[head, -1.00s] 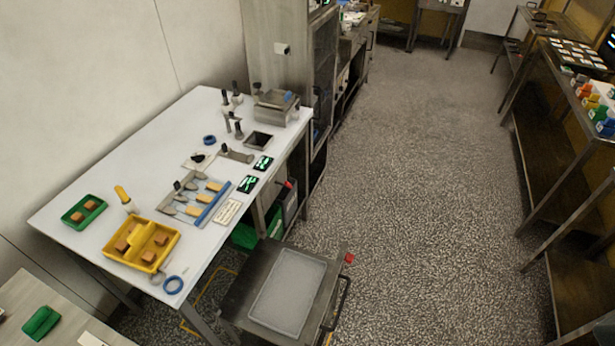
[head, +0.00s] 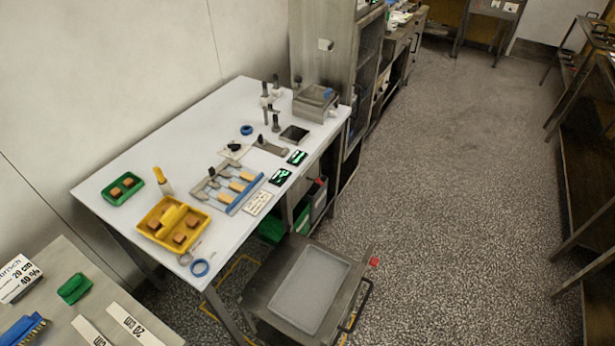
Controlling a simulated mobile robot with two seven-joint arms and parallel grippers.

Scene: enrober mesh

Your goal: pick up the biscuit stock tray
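Two trays with brown, biscuit-like blocks are on the white table (head: 180,130); I cannot tell by label which is the biscuit stock tray. The yellow tray (head: 152,236) holds several brown blocks and has a raised yellow bar across its middle; it sits near the table's front left edge. The smaller green tray (head: 111,198) holds two brown blocks and sits behind it to the left, at the table's left end. Both lie flat and apart from each other. Neither of my grippers is in view.
A rack of spatulas (head: 225,188) is to the right. A low trolley with a pale tray (head: 310,290) stands before the table. The floor on the right is clear.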

